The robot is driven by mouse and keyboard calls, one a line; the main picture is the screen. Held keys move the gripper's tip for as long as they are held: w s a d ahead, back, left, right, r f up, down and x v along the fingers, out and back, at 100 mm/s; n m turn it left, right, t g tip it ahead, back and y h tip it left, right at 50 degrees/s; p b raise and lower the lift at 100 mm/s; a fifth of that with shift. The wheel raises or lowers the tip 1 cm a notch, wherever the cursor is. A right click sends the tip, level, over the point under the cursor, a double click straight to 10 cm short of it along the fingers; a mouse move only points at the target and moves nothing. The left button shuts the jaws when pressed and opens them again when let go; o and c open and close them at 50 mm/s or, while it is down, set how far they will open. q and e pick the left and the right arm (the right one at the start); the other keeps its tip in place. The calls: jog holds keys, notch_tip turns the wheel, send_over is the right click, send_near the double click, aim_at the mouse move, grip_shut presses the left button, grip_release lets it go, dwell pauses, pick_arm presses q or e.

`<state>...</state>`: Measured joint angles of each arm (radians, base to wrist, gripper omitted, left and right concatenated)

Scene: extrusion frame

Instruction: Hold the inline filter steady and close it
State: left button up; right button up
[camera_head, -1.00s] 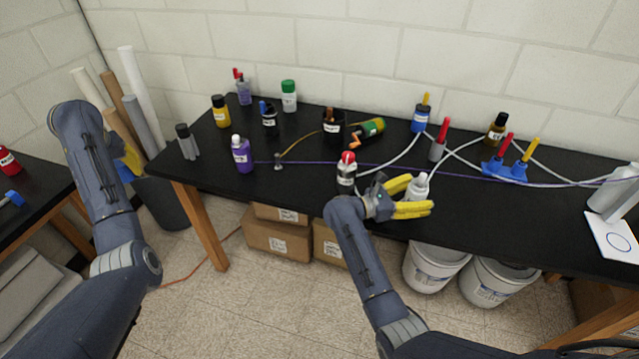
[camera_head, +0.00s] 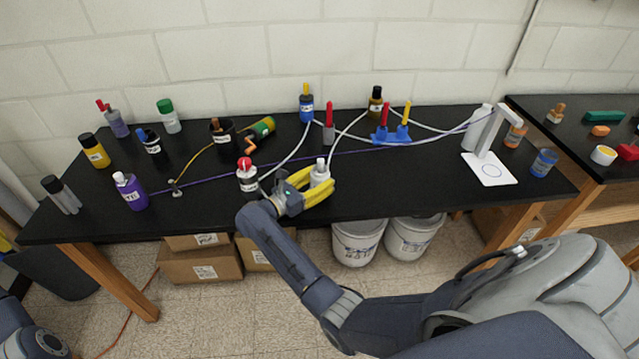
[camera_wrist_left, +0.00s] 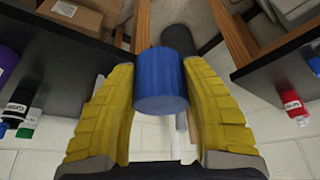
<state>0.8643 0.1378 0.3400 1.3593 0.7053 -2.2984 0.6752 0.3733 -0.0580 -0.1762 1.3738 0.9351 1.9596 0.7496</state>
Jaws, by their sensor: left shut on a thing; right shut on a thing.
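A small white body with a narrow neck, which I take for the inline filter (camera_head: 320,168), is at the front part of the black table in the head view. My right gripper (camera_head: 317,181) is shut around it with its yellow fingers, which hide its lower part. I cannot tell whether its base touches the table. In the left wrist view my left gripper (camera_wrist_left: 160,70) is shut on a plain blue cylindrical piece (camera_wrist_left: 160,88), perhaps a cap. It is held away from the filter, over at the left; in the head view only a sliver of yellow shows at the left edge.
A red-topped bottle (camera_head: 248,180) stands just left of my right gripper. White tubes and a purple line run across the table (camera_head: 400,185). A blue bottle (camera_head: 306,104), a blue holder (camera_head: 390,136) and a white stand (camera_head: 489,168) are farther back or right. White buckets (camera_head: 358,245) stand below.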

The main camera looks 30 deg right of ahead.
notch_tip(320, 180, up, 20)
dwell(0.9)
jog(key=o, duration=0.6)
jog(key=c, duration=0.9)
jog(key=shift+c, duration=0.2)
